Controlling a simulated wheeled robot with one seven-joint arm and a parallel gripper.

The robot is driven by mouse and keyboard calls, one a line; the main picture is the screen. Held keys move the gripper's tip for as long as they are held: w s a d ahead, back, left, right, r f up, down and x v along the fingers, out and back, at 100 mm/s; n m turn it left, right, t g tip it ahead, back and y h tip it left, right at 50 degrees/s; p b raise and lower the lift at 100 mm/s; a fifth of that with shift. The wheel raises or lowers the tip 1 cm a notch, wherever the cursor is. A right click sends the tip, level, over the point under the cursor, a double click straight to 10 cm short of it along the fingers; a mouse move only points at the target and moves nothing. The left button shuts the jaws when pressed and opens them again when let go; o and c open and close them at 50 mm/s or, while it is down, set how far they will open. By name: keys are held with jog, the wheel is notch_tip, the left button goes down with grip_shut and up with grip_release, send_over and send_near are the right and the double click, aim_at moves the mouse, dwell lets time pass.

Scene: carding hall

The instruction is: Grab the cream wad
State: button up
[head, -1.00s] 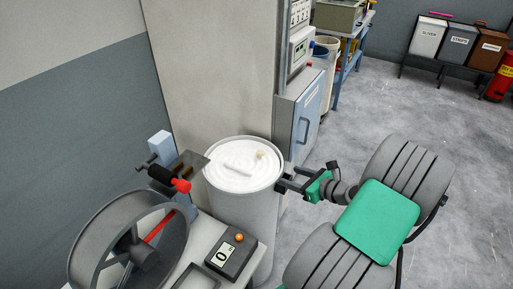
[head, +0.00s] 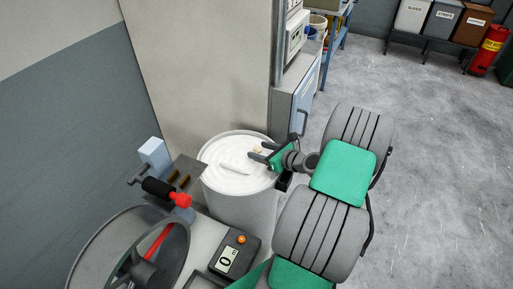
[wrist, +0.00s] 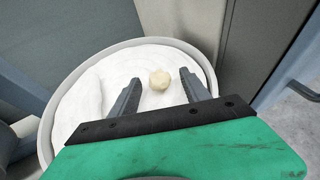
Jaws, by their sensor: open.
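The cream wad (wrist: 159,79) is a small round lump on the white coiled sliver (wrist: 75,115) in the can. In the wrist view it sits between my gripper's two fingers, close to their tips, with a gap on each side. My gripper (wrist: 158,78) is open and empty over the right part of the can. In the head view the wad (head: 257,149) shows small at the tips of my gripper (head: 256,152), partly hidden by it. The can (head: 240,208) is grey and round, and the sliver fills it almost to its rim.
The floor to the right is open.

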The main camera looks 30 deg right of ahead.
grip_shut()
dwell(0.6)
